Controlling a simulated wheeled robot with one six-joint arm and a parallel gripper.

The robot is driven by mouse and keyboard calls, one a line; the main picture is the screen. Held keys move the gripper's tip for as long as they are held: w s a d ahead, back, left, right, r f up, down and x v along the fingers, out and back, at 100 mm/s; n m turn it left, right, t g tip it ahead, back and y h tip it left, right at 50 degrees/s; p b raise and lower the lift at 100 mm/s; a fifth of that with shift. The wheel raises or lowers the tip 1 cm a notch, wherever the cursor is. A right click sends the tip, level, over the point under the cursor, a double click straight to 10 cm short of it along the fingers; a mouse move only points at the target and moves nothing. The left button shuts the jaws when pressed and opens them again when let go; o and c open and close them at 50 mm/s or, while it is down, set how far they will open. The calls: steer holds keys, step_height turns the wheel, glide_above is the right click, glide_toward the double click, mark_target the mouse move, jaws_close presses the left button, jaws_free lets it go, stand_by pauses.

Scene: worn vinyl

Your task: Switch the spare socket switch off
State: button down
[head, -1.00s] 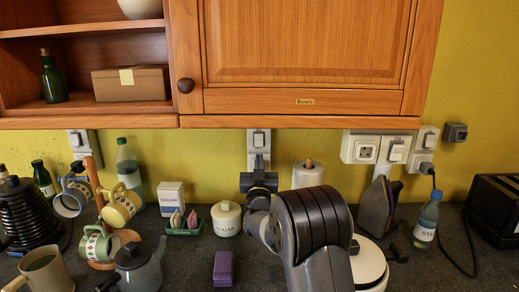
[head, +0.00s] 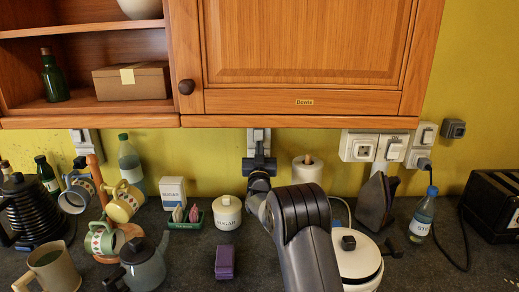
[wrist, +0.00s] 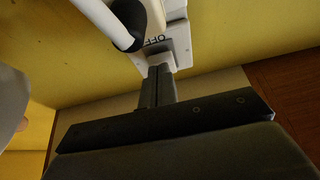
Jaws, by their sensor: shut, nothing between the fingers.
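A white wall switch (head: 258,135) is on the yellow wall just below the cupboard. My gripper (head: 260,155) is right in front of it and covers its lower part. In the wrist view my gripper (wrist: 158,72) is shut and empty, with its fingertips at the lower edge of the white switch plate (wrist: 178,42). I cannot tell whether they touch it. Partial dark lettering shows on the plate. The rocker's position cannot be made out. No label naming the spare socket is readable.
More switches and sockets (head: 359,147) are on the wall at right, and one switch (head: 85,141) at left. The cupboard (head: 300,121) hangs close above my gripper.

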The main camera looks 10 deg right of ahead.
steer(key=shift+f, duration=0.15)
steer(key=shift+w+f+b, duration=0.2)
steer(key=shift+f+b, duration=0.05)
steer(key=shift+b, duration=0.5)
steer(key=b, duration=0.3)
steer(key=shift+w+d+f, duration=0.1)
steer(key=shift+w+f, duration=0.3)
steer(key=shift+r, duration=0.35)
